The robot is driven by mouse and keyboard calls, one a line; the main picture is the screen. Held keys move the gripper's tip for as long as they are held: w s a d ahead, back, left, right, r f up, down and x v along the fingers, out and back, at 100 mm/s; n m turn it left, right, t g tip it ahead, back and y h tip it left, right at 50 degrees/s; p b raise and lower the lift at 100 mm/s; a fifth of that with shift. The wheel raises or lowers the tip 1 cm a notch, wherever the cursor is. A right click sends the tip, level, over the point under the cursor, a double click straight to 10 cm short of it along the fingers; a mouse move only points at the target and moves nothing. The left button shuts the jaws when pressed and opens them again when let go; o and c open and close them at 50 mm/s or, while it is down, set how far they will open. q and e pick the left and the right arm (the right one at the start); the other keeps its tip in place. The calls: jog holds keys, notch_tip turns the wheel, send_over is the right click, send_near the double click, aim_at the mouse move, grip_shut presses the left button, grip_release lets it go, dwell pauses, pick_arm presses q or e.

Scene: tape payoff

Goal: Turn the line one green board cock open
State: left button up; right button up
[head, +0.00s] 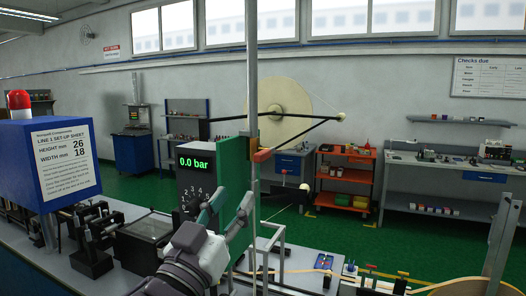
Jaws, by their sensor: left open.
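The green board (234,163) stands upright beside the metal post, seen nearly edge-on. A cock with a red-orange lever (262,155) sticks out at its right side; the lever slants a little up to the right. A grey box beside it has a display (195,162) that reads 0.0 bar. My left gripper (233,198) is open and empty, below and left of the lever and apart from it in the picture. My right gripper is out of view.
A tall metal post (252,70) rises beside the board, with a large cream tape reel (279,108) behind. A blue box (52,150) with a set-up sheet and red lamp stands at left. Benches and an orange cart (345,180) stand behind on green floor.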

aim_at(265, 150)
pick_arm(q)
jog(key=p+x, duration=0.6)
jog(key=x, duration=0.6)
jog(key=shift+w+r, duration=0.3)
jog(key=shift+r, duration=0.05)
jog(key=shift+w+d+r, duration=0.15)
jog(key=shift+w+d, duration=0.1)
jog(key=shift+w, duration=0.3)
grip_shut()
